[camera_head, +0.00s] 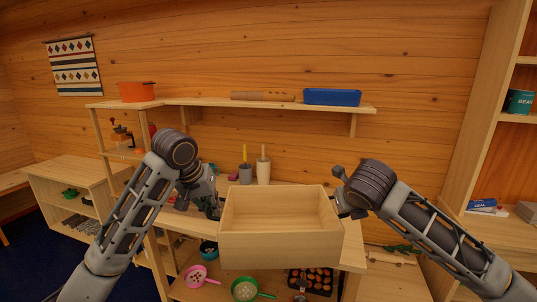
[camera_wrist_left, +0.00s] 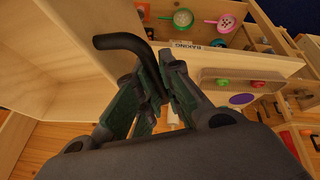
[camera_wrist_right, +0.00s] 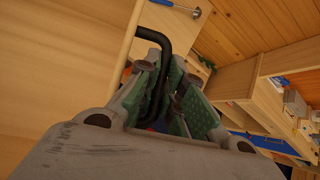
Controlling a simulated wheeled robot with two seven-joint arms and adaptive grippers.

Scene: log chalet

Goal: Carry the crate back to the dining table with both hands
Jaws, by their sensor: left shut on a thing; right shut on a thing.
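The crate (camera_head: 280,250) is a pale, open-topped wooden box, level and empty inside as far as I see. It is held in front of a wooden kitchen unit. My left gripper (camera_head: 214,206) is at its left side, shut on a black bar handle (camera_wrist_left: 122,42), which shows in the left wrist view. My right gripper (camera_head: 343,205) is at its right side, shut on the other black handle (camera_wrist_right: 152,36), which shows in the right wrist view. I cannot make out a dining table in these views.
Behind the crate, the unit's worktop (camera_head: 350,258) holds utensil pots (camera_head: 263,172). Pink (camera_head: 196,275) and green (camera_head: 244,289) colanders and a muffin tin (camera_head: 310,280) sit below. Tall shelving stands right.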

